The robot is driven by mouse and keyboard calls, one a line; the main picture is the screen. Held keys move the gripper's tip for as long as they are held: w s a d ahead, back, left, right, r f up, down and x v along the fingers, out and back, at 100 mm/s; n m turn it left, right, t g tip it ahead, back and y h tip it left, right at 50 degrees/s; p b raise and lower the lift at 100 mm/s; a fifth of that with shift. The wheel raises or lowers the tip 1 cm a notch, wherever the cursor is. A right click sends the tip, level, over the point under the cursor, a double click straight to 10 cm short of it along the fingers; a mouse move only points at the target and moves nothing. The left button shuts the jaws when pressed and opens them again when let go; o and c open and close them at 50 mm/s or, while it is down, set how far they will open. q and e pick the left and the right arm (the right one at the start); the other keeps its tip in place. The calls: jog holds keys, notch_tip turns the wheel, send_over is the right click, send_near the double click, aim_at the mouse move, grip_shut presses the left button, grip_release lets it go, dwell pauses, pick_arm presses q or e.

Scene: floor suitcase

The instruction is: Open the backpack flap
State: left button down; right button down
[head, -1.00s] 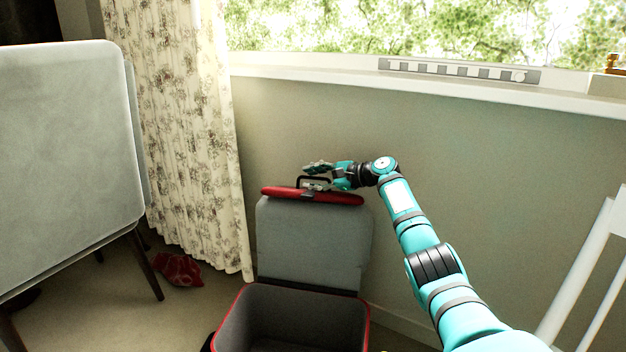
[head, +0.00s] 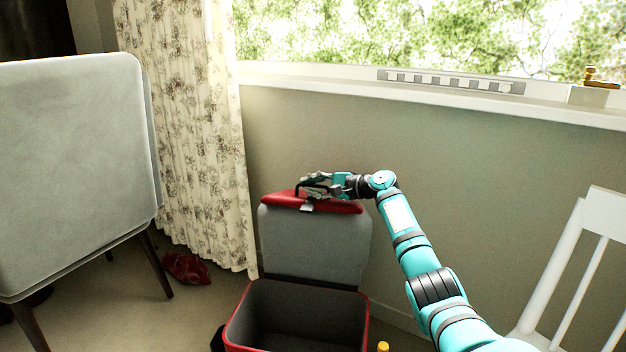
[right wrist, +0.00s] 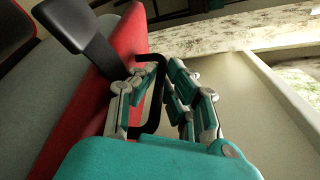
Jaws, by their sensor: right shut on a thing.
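The backpack is a red-rimmed, grey-lined case on the floor, and its open body (head: 297,312) shows at the bottom of the head view. Its flap (head: 315,243) stands raised at the back, grey inside, with a red top edge. My right gripper (head: 320,186) is at that top edge. In the right wrist view, the fingers of the right gripper (right wrist: 165,88) are shut around the black handle (right wrist: 153,118) beside the flap's red side (right wrist: 88,105). My left gripper is not in view.
A wall with a window sill (head: 440,92) is close behind the flap. A patterned curtain (head: 185,130) and a grey chair (head: 70,170) stand left. A white chair (head: 580,270) is right. A red cloth (head: 187,268) and a small yellow thing (head: 382,347) are low down.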

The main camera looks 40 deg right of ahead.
jog(key=shift+s+a+p, duration=0.35)
jog(key=shift+a, duration=0.15)
jog(key=shift+s+a+n, duration=0.1)
jog(key=shift+a+n, duration=0.05)
jog(key=shift+n, duration=0.15)
jog(key=c, duration=1.4)
grip_release()
jog(key=v, duration=1.2)
jog(key=shift+f, duration=0.2)
